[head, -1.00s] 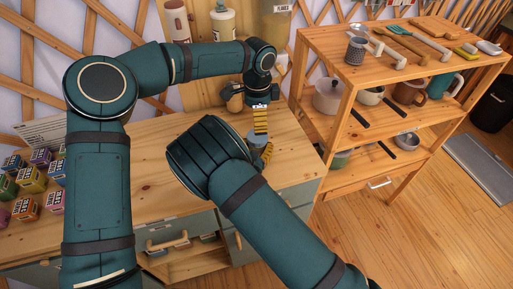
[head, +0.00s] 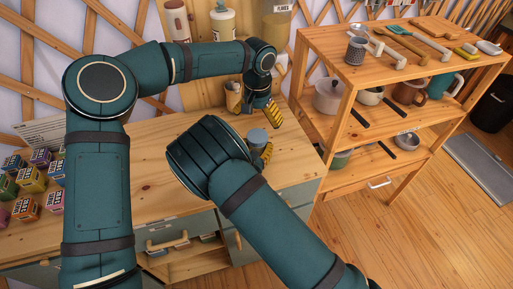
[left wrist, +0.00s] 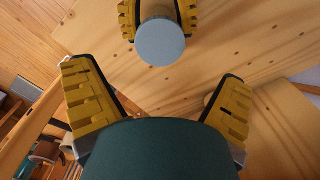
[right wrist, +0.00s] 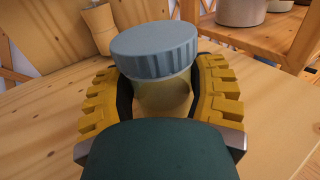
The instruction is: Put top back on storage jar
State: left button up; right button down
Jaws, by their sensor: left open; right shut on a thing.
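The storage jar (right wrist: 165,95) is pale and stands upright between the fingers of my right gripper (right wrist: 160,105), which is shut on its body. Its ribbed grey-blue top (right wrist: 155,47) sits on the jar's mouth; I see no clear gap under it. In the head view the top (head: 257,136) shows just beyond my right wrist, which hides most of the jar. My left gripper (left wrist: 155,78) is open and empty, with its fingers spread apart. In the left wrist view the top (left wrist: 160,42) lies ahead of these fingers, clear of them, with the right gripper's fingers beside the jar.
The wooden counter (head: 150,190) is bare around the jar. A brown container (head: 233,98) stands behind, close to my left wrist. Several coloured boxes (head: 28,207) are at the left. A wooden shelf unit (head: 340,110) with pots and mugs stands at the right.

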aim_at(257, 135)
pick_arm(q)
jog(key=shift+f, duration=4)
jog(key=c, duration=1.3)
jog(key=m, duration=0.5)
jog(key=o, duration=1.4)
jog(key=shift+c, duration=0.2)
jog(key=shift+r, duration=0.1)
notch_tip(257, 135, up, 12)
